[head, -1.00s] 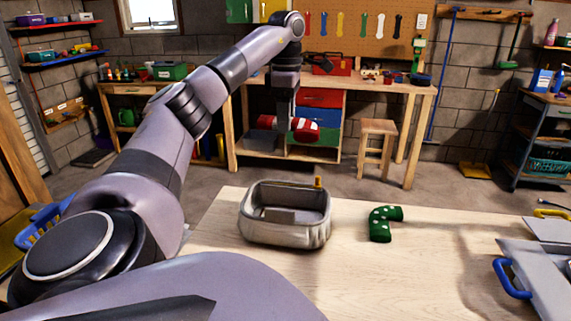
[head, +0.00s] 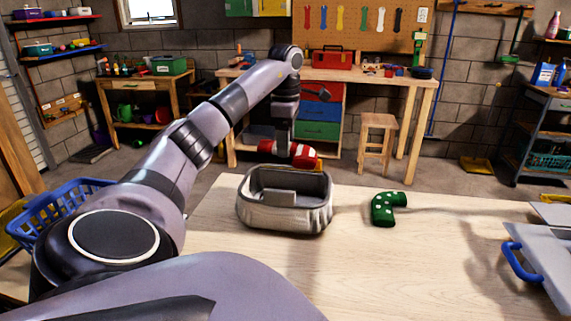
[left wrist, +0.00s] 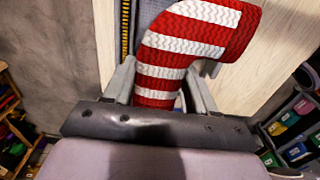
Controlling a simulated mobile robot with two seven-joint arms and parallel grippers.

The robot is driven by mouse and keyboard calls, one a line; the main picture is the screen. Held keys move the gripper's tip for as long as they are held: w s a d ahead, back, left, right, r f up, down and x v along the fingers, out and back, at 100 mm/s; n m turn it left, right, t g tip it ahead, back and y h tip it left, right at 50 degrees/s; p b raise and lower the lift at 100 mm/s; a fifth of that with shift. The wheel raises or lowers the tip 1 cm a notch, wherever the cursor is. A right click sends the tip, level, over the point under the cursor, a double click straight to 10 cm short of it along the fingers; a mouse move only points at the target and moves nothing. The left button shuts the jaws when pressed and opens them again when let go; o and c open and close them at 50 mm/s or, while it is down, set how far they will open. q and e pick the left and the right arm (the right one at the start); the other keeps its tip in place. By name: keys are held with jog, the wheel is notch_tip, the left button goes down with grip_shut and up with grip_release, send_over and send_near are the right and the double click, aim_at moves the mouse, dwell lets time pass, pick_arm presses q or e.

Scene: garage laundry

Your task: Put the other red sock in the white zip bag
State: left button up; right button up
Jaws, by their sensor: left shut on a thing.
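My left gripper (head: 283,147) is shut on a red-and-white striped sock (head: 304,155). In the left wrist view the sock (left wrist: 195,40) sticks out beyond the fingers and bends to the right at its top. The white zip bag (head: 284,219) looks greyish and stands open on the table. In the head view the held sock appears just above the bag's far rim, clear of its opening. How far apart they are in depth is hard to tell.
A green sock with white dots (head: 384,208) lies on the wooden table (head: 380,275) right of the bag. A blue basket (head: 60,212) is at the left. The table's front middle is clear.

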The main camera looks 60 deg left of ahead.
aim_at(286, 180)
pick_arm(q)
notch_tip(286, 180, down, 8)
jog(key=shift+f+b, duration=0.1)
jog(key=shift+b, duration=0.35)
jog(key=shift+f, duration=0.1)
jog(key=shift+f, duration=0.55)
jog(key=o, duration=0.8)
jog(key=shift+c, duration=0.2)
jog(key=shift+r, duration=0.15)
